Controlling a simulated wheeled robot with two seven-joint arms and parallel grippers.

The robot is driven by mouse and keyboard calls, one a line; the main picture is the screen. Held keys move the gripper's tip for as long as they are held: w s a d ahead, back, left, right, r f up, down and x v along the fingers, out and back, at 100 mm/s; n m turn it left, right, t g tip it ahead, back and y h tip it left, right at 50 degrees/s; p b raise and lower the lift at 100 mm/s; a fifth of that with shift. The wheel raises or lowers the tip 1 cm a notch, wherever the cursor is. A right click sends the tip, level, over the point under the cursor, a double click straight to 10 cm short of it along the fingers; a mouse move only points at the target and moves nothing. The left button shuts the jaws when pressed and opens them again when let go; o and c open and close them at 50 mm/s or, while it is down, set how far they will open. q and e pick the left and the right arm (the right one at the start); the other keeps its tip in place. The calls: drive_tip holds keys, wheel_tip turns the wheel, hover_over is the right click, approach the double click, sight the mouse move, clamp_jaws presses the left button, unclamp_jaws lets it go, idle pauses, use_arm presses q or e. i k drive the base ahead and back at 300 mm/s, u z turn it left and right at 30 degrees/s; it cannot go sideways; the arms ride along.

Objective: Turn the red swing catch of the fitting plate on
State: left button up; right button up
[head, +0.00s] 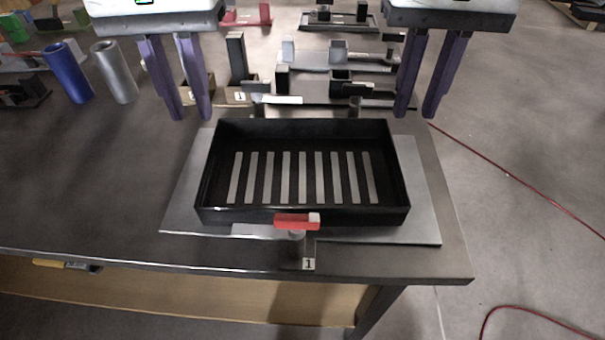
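The red swing catch (292,222) is a short red bar with a pale right end. It sits on a small post at the front wall of a black tray (403,170), lying crosswise along the tray's front rim. The tray rests on a grey fitting plate (426,215) on the table, with a label "1" below the catch. My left gripper (190,115) points down behind the tray's back left corner, its purple fingers apart and empty. My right gripper (414,114) points down behind the back right corner, fingers apart and empty. Both are well away from the catch.
A blue cylinder (67,72) and a silver cylinder (114,72) stand at the back left. Several dark and grey fixtures (340,85) stand behind the tray. The table left of the plate (100,170) is clear. Red cables (515,180) lie on the floor at right.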

sight(285, 226)
drive_tip(key=k, duration=1)
